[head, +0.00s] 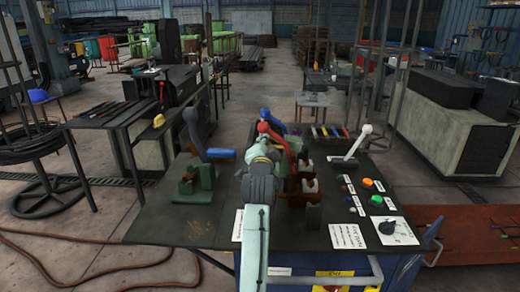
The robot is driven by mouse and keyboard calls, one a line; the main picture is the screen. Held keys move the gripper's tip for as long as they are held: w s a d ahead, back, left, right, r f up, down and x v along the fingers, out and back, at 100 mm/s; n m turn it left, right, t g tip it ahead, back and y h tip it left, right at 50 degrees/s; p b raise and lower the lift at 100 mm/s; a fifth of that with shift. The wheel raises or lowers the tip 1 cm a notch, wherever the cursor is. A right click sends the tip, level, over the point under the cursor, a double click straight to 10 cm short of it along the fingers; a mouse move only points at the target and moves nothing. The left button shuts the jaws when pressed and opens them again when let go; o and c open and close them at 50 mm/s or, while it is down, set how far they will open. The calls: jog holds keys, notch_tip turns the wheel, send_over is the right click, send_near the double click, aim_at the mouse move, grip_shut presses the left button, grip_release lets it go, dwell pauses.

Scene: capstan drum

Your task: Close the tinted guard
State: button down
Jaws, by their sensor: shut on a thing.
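My arm reaches up from the bottom middle over the dark bench. My gripper (262,152) is at its far end, pointing away, close to a red-handled lever (275,134). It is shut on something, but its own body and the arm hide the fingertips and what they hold. I cannot make out a tinted guard clearly. Another blue-topped lever (268,116) shows just behind the red one.
The bench top (165,222) is bare at the left front. A row of coloured items (328,132) lies at the back.

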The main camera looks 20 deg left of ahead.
jog(key=shift+w+d+r, duration=0.1)
jog(key=shift+d+r, duration=0.45)
jog(key=shift+r, duration=0.25)
jog(key=c, duration=2.3)
grip_release()
jog(key=shift+d+f, duration=0.1)
jog(key=shift+o, duration=1.2)
jog(key=shift+a+f, duration=0.15)
jog(key=shift+a, duration=0.1)
jog(key=o, duration=0.4)
jog(key=shift+d, duration=0.1)
jog(key=shift+f, duration=0.1)
jog(key=v, duration=1.2)
jog(key=shift+f, duration=0.1)
jog(key=shift+c, duration=0.5)
